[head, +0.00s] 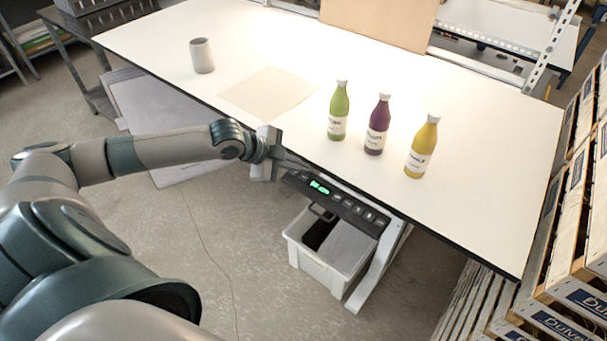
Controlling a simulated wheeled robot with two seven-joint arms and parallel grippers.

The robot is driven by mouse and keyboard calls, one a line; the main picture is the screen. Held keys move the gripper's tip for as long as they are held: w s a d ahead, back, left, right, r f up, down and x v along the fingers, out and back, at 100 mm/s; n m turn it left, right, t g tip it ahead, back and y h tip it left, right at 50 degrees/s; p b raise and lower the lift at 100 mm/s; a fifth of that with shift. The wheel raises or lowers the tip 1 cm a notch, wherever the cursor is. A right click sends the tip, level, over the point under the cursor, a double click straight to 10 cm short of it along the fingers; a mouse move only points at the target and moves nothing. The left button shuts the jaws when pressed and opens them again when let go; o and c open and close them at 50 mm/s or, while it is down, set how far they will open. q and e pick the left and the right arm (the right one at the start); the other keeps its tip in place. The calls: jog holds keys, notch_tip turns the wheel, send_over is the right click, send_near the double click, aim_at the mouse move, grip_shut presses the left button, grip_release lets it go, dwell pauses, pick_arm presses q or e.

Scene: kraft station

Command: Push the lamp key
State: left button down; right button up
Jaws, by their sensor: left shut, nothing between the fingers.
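A dark control panel (335,203) with a lit green display and a row of keys is mounted under the front edge of the white table. I cannot read the key markings, so I cannot tell which key is the lamp key. My left gripper (291,164) is shut and empty. It is at the table's front edge, close to the left end of the panel. I cannot tell whether its fingertips touch the panel. My right gripper is not in view.
The white table (480,130) holds a grey cup (202,56), a beige sheet (268,93), and a green bottle (339,110), a purple bottle (377,125) and a yellow bottle (422,147). A white bin (314,264) stands below the panel. Stacked crates (570,240) are at the right.

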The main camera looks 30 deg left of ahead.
aim_at(300, 180)
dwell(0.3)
pick_arm(q)
jog(key=shift+r+p, duration=0.45)
jog(key=shift+r, duration=0.05)
notch_tip(300, 180, up, 5)
jog(key=p, duration=0.4)
dwell(0.7)
dwell(0.4)
